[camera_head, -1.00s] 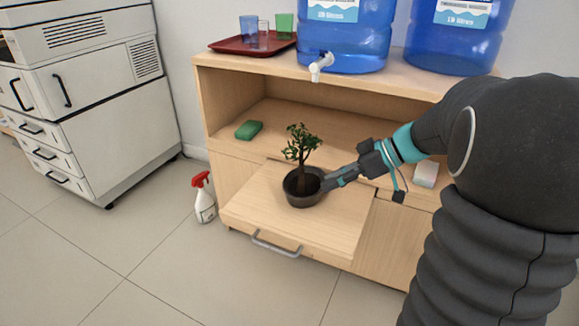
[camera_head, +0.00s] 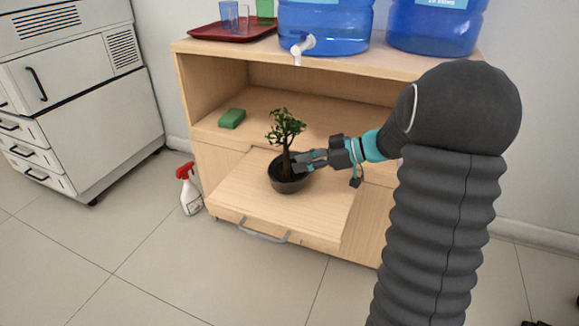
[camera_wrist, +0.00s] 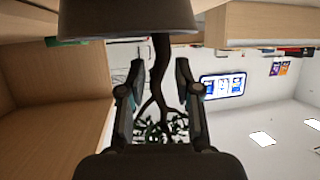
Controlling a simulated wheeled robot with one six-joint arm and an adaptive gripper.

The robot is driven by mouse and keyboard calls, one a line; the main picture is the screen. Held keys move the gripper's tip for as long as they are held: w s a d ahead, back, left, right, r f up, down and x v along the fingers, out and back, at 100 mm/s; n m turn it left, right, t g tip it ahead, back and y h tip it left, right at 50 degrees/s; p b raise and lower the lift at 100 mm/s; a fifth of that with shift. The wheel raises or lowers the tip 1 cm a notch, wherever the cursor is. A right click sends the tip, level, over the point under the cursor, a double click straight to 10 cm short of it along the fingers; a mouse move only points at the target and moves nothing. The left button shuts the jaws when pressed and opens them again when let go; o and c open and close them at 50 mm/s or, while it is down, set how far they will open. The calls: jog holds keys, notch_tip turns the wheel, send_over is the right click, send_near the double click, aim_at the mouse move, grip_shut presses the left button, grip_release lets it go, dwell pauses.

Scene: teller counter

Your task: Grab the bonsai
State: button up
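The bonsai (camera_head: 286,128) stands upright in a dark round pot (camera_head: 291,185) on the pulled-out wooden board of the cabinet. My gripper (camera_head: 302,161) reaches in from the right, just above the pot rim, at the trunk. In the wrist view, which is upside down, the trunk (camera_wrist: 159,60) passes between the two fingers of my gripper (camera_wrist: 160,68), with a gap on each side. The fingers are open. The pot (camera_wrist: 125,20) fills the top of that view, and the leaves are partly hidden behind my gripper.
The pulled-out board (camera_head: 235,190) has free room left of the pot. A green sponge (camera_head: 232,118) lies on the shelf behind. Blue water bottles (camera_head: 325,28) and a red tray (camera_head: 225,32) stand on top. A spray bottle (camera_head: 190,192) stands on the floor at left.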

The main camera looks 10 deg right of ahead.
aim_at(286, 177)
jog(key=shift+f+x, duration=0.15)
jog(key=shift+x, duration=1.2)
jog(key=shift+f+x, duration=0.1)
jog(key=shift+x, duration=1.25)
jog(key=shift+d, duration=0.1)
grip_shut()
jog(key=shift+p, duration=0.3)
